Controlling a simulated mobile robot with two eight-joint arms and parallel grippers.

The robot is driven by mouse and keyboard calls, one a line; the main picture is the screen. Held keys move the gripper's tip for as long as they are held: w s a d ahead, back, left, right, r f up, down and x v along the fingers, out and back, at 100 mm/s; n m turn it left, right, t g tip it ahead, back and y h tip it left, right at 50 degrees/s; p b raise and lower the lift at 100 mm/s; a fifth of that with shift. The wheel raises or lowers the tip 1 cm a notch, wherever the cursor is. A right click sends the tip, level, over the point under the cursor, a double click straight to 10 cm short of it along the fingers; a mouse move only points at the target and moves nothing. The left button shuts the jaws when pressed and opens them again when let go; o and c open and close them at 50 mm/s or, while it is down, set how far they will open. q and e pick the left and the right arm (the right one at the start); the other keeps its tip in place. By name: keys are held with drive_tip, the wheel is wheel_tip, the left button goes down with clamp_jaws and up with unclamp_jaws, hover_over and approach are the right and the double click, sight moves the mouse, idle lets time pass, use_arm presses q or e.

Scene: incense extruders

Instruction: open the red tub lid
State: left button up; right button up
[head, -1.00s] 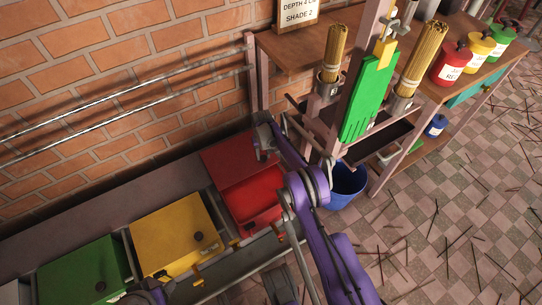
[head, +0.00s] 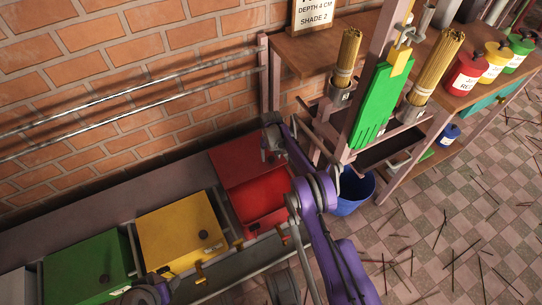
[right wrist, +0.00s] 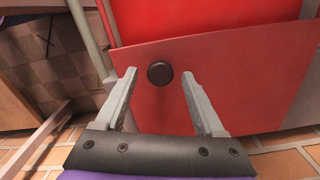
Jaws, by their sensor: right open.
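The red tub (head: 262,207) stands at the right end of the row of tubs, and its bright red inside shows in the head view. Its red lid (head: 232,162) is raised and leans back on the wall side. In the right wrist view the flat red lid (right wrist: 225,75) fills the middle, with a round dark knob (right wrist: 159,73) on it. My right gripper (head: 270,156) is at the lid. In the right wrist view its two fingers (right wrist: 160,90) are open and apart, with the knob between and just beyond their tips. My left gripper is not clearly seen.
A yellow tub (head: 180,235) and a green tub (head: 88,270), both with lids down, stand to the left. A blue bucket (head: 352,192) and a wooden rack with incense bundles (head: 435,68) stand to the right. A brick wall (head: 130,80) runs behind.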

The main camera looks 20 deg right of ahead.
wheel_tip(320, 180, up, 11)
drive_tip(key=p, duration=0.2)
drive_tip(key=shift+p, duration=0.3)
drive_tip(key=shift+f, duration=0.1)
